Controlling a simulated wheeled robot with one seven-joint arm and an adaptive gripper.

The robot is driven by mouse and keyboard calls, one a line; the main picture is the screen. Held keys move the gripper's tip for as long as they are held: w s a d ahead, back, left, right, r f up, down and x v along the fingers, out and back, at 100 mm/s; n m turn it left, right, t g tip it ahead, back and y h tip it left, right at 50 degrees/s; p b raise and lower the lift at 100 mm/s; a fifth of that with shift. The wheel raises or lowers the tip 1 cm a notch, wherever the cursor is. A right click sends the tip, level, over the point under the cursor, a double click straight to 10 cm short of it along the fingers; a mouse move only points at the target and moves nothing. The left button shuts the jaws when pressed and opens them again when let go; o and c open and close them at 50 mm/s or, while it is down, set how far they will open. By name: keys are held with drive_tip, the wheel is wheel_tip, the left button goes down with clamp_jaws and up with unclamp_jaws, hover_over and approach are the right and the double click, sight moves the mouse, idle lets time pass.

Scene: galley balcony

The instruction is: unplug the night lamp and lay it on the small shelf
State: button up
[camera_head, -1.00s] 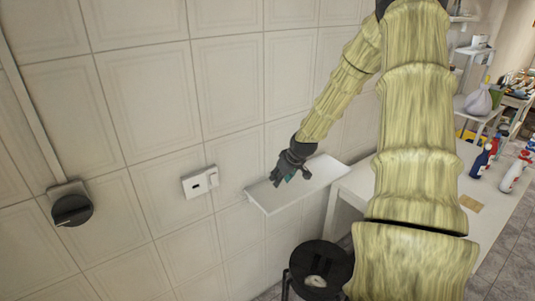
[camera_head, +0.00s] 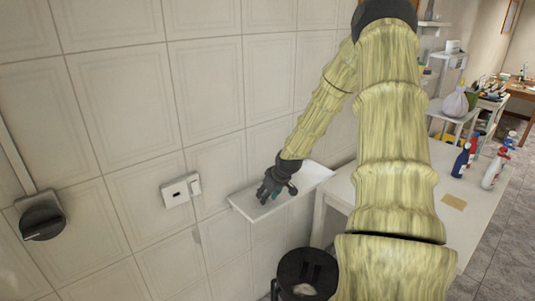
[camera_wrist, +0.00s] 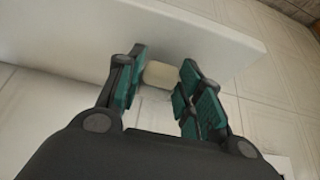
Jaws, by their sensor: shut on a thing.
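My gripper (camera_head: 268,193) is at the small white shelf (camera_head: 316,174) on the tiled wall, over its left part. In the wrist view, my gripper's teal-padded fingers (camera_wrist: 160,85) are shut on a small cream block, which I take to be the night lamp (camera_wrist: 160,74). The shelf (camera_wrist: 205,42) fills the upper part of that view, just beyond the lamp. I cannot tell whether the lamp touches the shelf. In the head view my fingers hide the lamp. The wall socket plate (camera_head: 181,190) is left of the shelf, with no lamp visible in it.
A black bin (camera_head: 305,270) stands below the shelf. A white table (camera_head: 415,185) is at right, with spray bottles (camera_head: 462,160) and a tan card (camera_head: 454,201). A dark rotary switch (camera_head: 43,222) is on the wall at far left. The wall between switch and socket is clear.

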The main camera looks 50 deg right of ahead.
drive_tip(key=shift+a+r, duration=0.1)
drive_tip(key=shift+f, duration=0.55)
drive_tip(key=o, duration=1.3)
drive_tip(key=shift+v, duration=3.7)
